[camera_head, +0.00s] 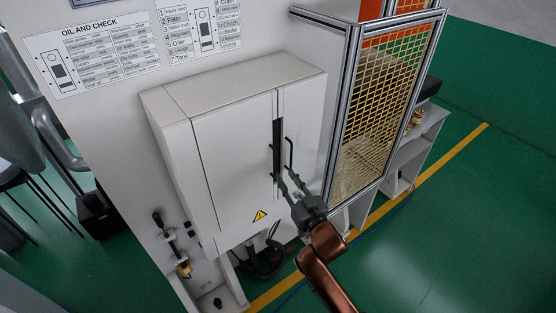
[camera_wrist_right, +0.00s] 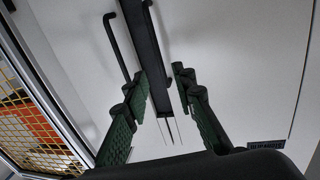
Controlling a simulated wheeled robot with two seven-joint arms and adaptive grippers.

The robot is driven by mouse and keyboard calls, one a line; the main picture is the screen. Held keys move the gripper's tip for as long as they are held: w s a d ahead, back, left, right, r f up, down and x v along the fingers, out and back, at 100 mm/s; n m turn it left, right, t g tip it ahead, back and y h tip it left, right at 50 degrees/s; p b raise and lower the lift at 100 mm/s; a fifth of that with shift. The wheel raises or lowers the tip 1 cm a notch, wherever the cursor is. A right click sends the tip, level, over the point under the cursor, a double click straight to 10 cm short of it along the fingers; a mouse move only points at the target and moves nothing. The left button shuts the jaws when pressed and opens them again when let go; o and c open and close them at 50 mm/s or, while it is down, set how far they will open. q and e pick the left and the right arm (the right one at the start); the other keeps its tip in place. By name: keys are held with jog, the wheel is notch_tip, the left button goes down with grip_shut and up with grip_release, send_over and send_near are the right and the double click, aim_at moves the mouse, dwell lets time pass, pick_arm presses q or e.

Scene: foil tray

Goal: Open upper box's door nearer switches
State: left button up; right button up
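The white box (camera_head: 225,100) on the wall has two doors with a dark gap (camera_head: 277,135) between them. The wide left door (camera_head: 232,160) carries a yellow warning triangle (camera_head: 259,216) and lies on the switches' side. Both doors look closed. A dark handle (camera_head: 271,158) shows left of the gap and another handle (camera_head: 290,152) right of it. My right gripper (camera_head: 288,180) is in front of the lower handle area. In the right wrist view its fingers (camera_wrist_right: 163,82) are apart around the dark strip (camera_wrist_right: 152,50), with nothing visibly held. Contact with a handle cannot be told. My left gripper is not in view.
Switches and valves (camera_head: 165,235) are on the wall at lower left. A yellow mesh cage (camera_head: 375,110) with a metal frame stands close right of the box. Dark hoses (camera_head: 262,262) hang below it. Green floor (camera_head: 430,250) is clear at lower right.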

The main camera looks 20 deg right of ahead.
aim_at(276, 163)
jog(key=w, duration=0.2)
jog(key=w+p, duration=0.1)
jog(key=w, duration=0.2)
jog(key=w+a+p, duration=0.1)
jog(key=w, duration=0.1)
jog(key=shift+w+a, duration=0.1)
jog(key=shift+w, duration=0.15)
jog(key=shift+c, duration=0.3)
grip_shut()
